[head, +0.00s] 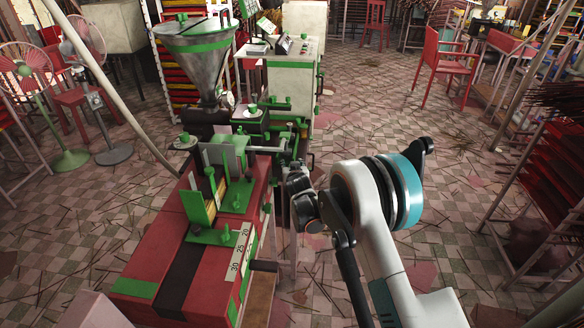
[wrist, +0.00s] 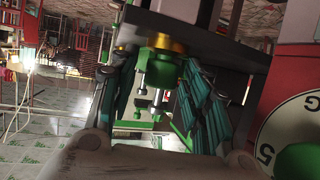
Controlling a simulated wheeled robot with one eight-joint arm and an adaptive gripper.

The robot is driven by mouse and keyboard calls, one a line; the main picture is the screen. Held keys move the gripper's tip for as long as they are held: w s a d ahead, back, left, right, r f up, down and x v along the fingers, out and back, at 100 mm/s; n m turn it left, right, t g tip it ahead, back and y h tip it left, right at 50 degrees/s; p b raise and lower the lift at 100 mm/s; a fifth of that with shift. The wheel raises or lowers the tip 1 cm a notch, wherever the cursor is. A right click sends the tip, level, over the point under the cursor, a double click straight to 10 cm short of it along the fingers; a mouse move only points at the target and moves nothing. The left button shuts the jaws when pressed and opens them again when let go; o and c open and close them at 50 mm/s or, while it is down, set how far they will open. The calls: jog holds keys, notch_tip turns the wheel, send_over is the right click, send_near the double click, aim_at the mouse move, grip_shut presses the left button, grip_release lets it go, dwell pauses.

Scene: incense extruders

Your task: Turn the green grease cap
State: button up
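In the wrist view, a green part with a brass collar and silver pins (wrist: 162,72), likely the grease cap, sits under a dark plate of the machine. My gripper (wrist: 159,62) is open, with one teal finger left of the green part and one right of it. Gaps show beside the part lower down; I cannot tell whether the fingertips touch it. In the head view, my gripper (head: 298,185) is at the right side of the extruder machine (head: 225,180), below its green-fitted upper parts. The cap cannot be made out there.
A white dial with a green centre (wrist: 290,130) is close on the right in the wrist view. A metal hopper (head: 203,65) tops the machine, and a red bench (head: 150,255) fronts it. Fans (head: 85,40) and a red chair (head: 447,62) stand apart.

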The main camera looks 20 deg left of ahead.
jog(key=v, duration=1.2)
jog(key=shift+d, duration=0.15)
